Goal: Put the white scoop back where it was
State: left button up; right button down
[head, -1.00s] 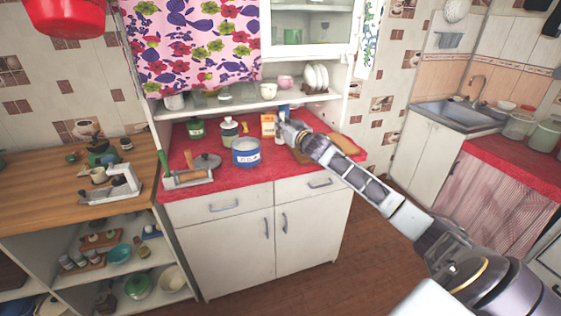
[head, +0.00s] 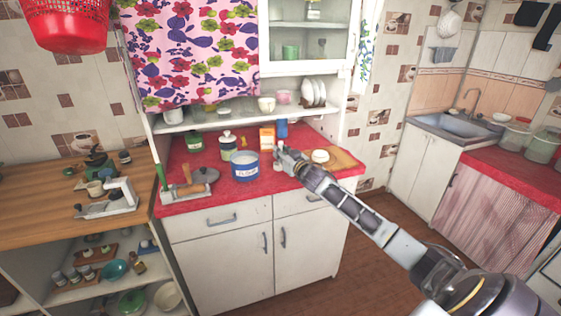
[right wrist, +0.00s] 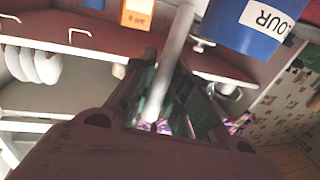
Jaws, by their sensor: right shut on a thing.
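My right gripper (head: 281,157) is shut on a pale rod-like handle (right wrist: 172,62), which I take to be the white scoop's. The rod runs between the fingers in the right wrist view; the scoop's bowl cannot be made out. In the head view the gripper is over the red counter, just right of the blue flour tin (head: 244,168) and apart from it. The tin is open, with a pale top inside its rim. It also shows in the right wrist view (right wrist: 254,22), tilted by the camera's angle. My left gripper is not in view.
An orange-and-white box (head: 267,138) and a blue object (head: 281,128) stand behind the gripper. A wooden board (head: 340,160) with a round pale item (head: 320,156) lies to the right. A lidded jar (head: 228,144) and a grey pan-like lid (head: 204,175) are left of the tin.

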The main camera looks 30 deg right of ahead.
aim_at(280, 166)
jog(key=shift+f, duration=1.9)
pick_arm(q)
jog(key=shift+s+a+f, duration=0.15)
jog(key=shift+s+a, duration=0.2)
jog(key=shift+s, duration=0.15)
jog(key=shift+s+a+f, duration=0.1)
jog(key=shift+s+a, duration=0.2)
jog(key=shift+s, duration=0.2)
pick_arm(e)
jog(key=shift+f, duration=0.1)
